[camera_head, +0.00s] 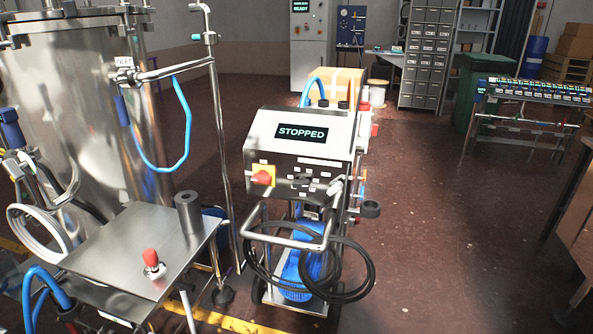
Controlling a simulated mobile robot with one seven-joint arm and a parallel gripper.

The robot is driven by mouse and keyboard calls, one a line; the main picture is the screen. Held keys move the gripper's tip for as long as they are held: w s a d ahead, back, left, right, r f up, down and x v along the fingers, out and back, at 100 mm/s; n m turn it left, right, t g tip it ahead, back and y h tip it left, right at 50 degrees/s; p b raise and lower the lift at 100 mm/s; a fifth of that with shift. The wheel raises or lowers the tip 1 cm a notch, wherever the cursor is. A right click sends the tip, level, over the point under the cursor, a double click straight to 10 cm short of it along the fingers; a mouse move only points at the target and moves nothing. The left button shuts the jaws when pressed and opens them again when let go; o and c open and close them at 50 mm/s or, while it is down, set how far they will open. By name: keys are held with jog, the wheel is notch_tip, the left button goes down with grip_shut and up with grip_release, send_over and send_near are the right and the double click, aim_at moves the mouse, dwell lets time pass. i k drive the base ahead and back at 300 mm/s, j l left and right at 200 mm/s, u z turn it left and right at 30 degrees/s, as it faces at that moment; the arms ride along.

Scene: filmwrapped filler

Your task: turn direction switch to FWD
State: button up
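A steel control box (303,147) on a wheeled pump cart stands in the middle of the view. Its dark display (301,132) reads STOPPED. A red rotary switch on a yellow plate (263,175) sits at the left of its front. To the right are small dark controls (302,181) with small white labels. The direction switch is probably among these controls, but the labels are too small to read and I cannot tell its setting. My gripper is not in view.
A steel table (150,250) with a red-topped fitting (151,258) stands at left, before a large steel tank (75,110). A black hose (360,285) loops around the cart's front handle (290,238). The floor (450,235) right of the cart is clear.

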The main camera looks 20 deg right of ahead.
aim_at(335, 187)
jog(key=i+j+z, duration=0.6)
jog(key=i+j, duration=0.15)
